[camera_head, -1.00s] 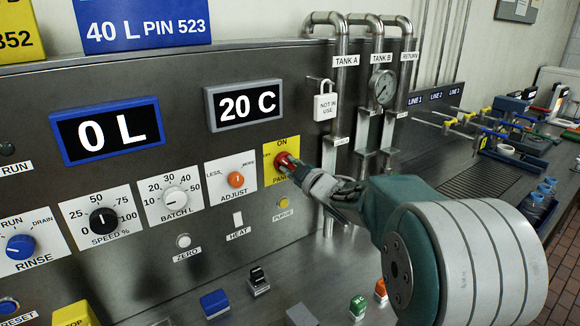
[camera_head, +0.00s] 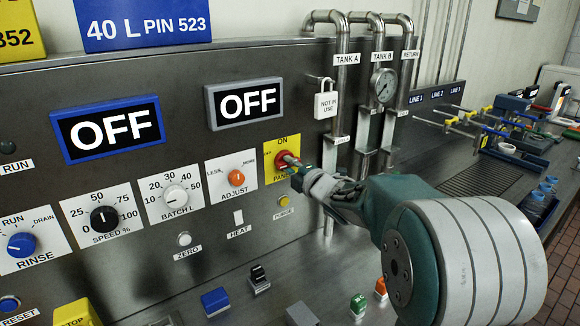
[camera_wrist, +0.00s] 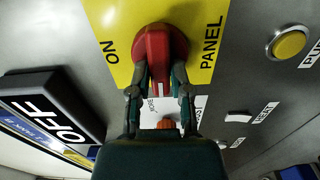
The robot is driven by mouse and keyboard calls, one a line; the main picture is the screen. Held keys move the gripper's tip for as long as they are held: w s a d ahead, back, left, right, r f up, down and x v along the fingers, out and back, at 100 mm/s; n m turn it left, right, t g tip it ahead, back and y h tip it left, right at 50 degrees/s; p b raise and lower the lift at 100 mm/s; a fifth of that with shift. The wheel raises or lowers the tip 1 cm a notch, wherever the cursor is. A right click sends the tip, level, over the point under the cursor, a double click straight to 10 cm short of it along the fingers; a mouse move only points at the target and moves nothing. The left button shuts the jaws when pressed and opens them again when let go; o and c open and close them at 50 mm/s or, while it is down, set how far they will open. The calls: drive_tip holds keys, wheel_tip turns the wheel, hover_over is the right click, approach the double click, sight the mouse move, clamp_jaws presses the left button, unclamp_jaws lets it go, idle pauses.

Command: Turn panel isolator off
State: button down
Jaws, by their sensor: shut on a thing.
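The panel isolator is a red rotary knob (camera_head: 284,161) on a yellow plate (camera_head: 272,144) with ON at the top and PANEL below, partly hidden by my gripper. In the wrist view the red knob (camera_wrist: 158,50) sits between my fingers, and its grip bar points toward my palm. My gripper (camera_wrist: 157,82) is shut on the knob; in the head view it reaches the knob from the right (camera_head: 297,166). The blue-framed display (camera_head: 113,130) and the grey-framed display (camera_head: 247,104) both read OFF.
An orange ADJUST knob (camera_head: 236,177) is just left of the isolator, and a yellow PURGE button (camera_head: 283,201) is below it. A white padlock (camera_head: 326,104) tagged NOT IN USE and vertical pipes (camera_head: 341,90) stand to the right.

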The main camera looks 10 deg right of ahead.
drive_tip(key=shift+s+f+n, duration=0.1)
drive_tip(key=shift+f+n, duration=0.2)
drive_tip(key=shift+f, duration=0.05)
drive_tip(key=c, duration=0.6)
unclamp_jaws()
drive_tip(key=shift+o, duration=0.2)
drive_tip(key=shift+a+r, duration=0.1)
drive_tip(key=shift+r, duration=0.05)
drive_tip(key=v, duration=1.2)
